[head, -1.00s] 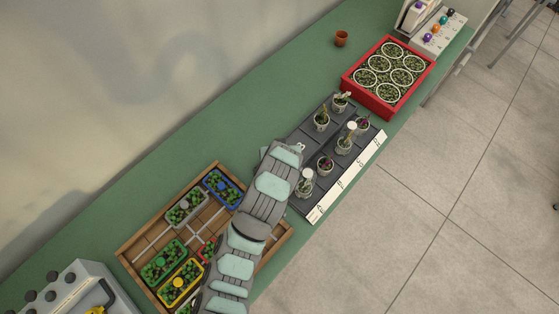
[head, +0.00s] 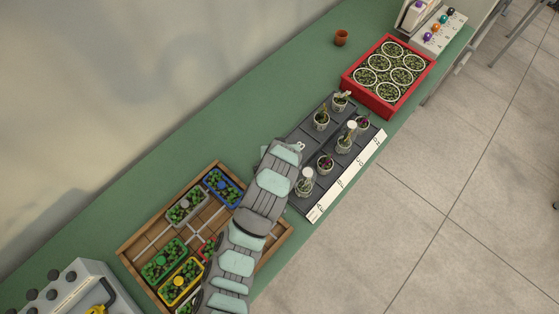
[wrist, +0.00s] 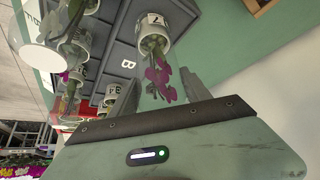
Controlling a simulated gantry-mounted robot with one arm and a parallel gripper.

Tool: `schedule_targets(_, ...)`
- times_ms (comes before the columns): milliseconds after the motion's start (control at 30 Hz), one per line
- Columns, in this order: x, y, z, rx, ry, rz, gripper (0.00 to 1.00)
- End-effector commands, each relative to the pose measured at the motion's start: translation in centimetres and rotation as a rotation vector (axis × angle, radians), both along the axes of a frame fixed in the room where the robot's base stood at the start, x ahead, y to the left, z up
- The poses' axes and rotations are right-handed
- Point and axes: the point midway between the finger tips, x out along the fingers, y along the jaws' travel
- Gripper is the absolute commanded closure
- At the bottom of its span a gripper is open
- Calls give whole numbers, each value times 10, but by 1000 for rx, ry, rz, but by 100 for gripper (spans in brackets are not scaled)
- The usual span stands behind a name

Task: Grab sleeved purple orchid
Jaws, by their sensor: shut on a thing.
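In the wrist view a purple orchid (wrist: 163,76) in a clear sleeve, its white pot (wrist: 151,24) bearing a dark mark, is just ahead of my palm. The flowers point toward the palm. My gripper (wrist: 172,84) is shut on this sleeved orchid; a grey finger shows beside the flowers. The pot is over or in the dark tray (wrist: 120,60), near a letter B; I cannot tell whether it is clear of the tray. In the head view my arm hides the gripper and the held plant.
Several other potted plants stand in the tray (head: 305,135), close to my arm; one pot (head: 325,163) shows purple. A wooden crate (head: 128,252) of coloured pots lies below. A red crate (head: 375,103) and a small brown pot (head: 341,37) stand farther up the green bench (head: 215,120).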

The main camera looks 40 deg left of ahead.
Motion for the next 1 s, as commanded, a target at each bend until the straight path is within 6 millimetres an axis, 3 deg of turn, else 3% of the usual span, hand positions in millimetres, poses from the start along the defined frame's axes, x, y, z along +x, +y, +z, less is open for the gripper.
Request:
schedule_targets(433, 0, 0, 0, 0, 0, 0, 100)
schedule_targets(1000, 0, 0, 5, 0, 0, 1, 100)
